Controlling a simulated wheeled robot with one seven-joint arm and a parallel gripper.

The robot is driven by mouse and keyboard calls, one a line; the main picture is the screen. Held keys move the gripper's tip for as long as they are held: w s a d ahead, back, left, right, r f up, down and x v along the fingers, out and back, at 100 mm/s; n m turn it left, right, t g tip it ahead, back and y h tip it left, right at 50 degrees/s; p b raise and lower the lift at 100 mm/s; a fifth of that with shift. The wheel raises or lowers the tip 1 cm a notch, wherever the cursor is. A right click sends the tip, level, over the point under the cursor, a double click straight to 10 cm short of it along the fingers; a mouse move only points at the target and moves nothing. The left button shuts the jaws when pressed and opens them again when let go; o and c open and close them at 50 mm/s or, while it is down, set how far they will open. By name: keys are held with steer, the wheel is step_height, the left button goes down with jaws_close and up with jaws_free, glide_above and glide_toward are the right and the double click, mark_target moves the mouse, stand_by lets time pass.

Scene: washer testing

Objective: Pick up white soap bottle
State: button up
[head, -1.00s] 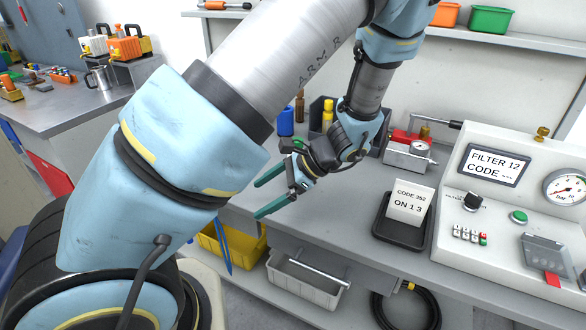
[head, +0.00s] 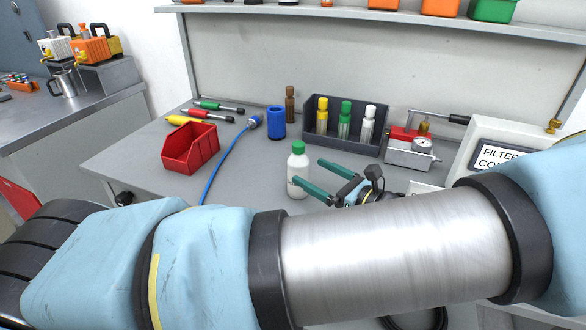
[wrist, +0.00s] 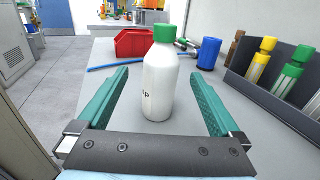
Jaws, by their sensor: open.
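The white soap bottle (head: 298,172) with a green cap stands upright on the grey bench. In the wrist view the bottle (wrist: 160,85) is in the middle, between the two green fingers, with part of a dark label showing. My gripper (head: 322,182) is open and low over the bench, to the right of the bottle in the head view. In the wrist view my gripper (wrist: 159,83) shows a gap between each finger and the bottle. The bottle's lower front is clear of the fingers' crossbar.
A red bin (head: 190,148), blue hose (head: 226,160) and blue cylinder (head: 276,122) are behind and left of the bottle. A dark rack (head: 376,143) with several capped bottles stands behind. A gauge device (head: 411,151) is at right. Bench (head: 245,188) left of the bottle is mostly clear.

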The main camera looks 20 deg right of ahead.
mark_target(306, 168)
steer(key=x, duration=0.3)
steer(key=shift+w+a+r+p, duration=0.1)
steer(key=shift+w+p, duration=0.05)
steer(key=shift+p, duration=0.25)
steer(key=p+x, duration=0.1)
steer(key=x, duration=0.2)
steer(key=p+x, duration=0.1)
steer(key=shift+w+a+r+p, duration=0.1)
steer(key=shift+w+r+p, duration=0.2)
steer(key=shift+w+p, duration=0.1)
steer(key=shift+w+a+f, duration=0.1)
steer(key=shift+w+a, duration=0.05)
steer(key=shift+w, duration=0.15)
steer(key=shift+c, duration=0.2)
jaws_close()
